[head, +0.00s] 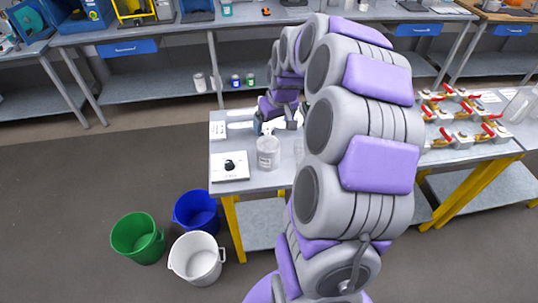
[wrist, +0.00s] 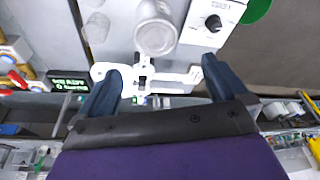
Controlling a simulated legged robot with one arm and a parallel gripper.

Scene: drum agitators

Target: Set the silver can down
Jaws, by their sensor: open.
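My gripper (head: 280,125) is over the far part of the small table, with its wrist partly behind my arm. In the wrist view its two dark blue fingers (wrist: 160,80) are wide apart, with nothing held between them. A pale silver-grey can (head: 200,82) stands upright on the lower shelf of the back bench; I cannot tell for sure that it is the silver can. A clear greyish jar (head: 267,152) stands on the table, nearer than the gripper. It also shows in the wrist view (wrist: 155,28), beyond the fingertips and apart from them.
A white flat device with a black knob (head: 230,166) lies left of the jar. A white fixture (wrist: 170,78) lies below the fingers. Blue (head: 236,80) and green (head: 250,80) cans share the shelf. Green, blue and white buckets (head: 198,258) stand on the floor. Red-handled valves (head: 465,115) stand right.

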